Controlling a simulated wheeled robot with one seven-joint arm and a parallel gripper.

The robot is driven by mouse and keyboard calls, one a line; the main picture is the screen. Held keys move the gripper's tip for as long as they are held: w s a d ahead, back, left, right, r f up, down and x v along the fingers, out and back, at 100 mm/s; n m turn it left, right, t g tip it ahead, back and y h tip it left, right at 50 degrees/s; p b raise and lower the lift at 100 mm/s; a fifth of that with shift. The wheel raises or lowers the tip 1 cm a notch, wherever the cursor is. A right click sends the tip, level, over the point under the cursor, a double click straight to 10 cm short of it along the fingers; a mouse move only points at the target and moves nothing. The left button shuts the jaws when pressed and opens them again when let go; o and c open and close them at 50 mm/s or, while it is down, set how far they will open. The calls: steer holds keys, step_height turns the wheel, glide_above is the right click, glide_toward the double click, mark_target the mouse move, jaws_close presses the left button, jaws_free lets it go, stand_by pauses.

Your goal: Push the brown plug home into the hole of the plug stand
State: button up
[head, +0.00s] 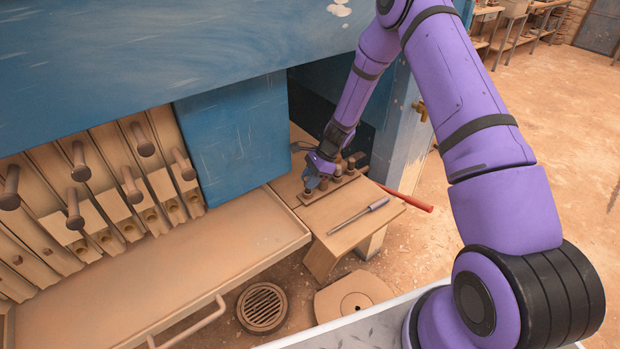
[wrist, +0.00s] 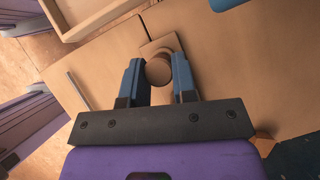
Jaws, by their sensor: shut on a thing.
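The brown plug (wrist: 158,71) shows as a round end between the two blue fingers of my gripper (wrist: 158,82) in the wrist view. My gripper is shut on it. The plug stand (wrist: 164,43) is a brown strip under and beyond the plug. In the head view my gripper (head: 314,181) points down at the left part of the plug stand (head: 328,190), on a small wooden bench. How deep the plug sits in the hole is hidden by the fingers.
Blue press panels (head: 235,140) rise at left and behind. A long tray (head: 200,270) borders the bench at left.

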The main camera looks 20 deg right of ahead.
steer(key=shift+f, duration=0.2)
steer(key=o, duration=1)
steer(key=v, duration=1)
steer(key=shift+d+r, duration=0.25)
steer(key=shift+r, duration=0.1)
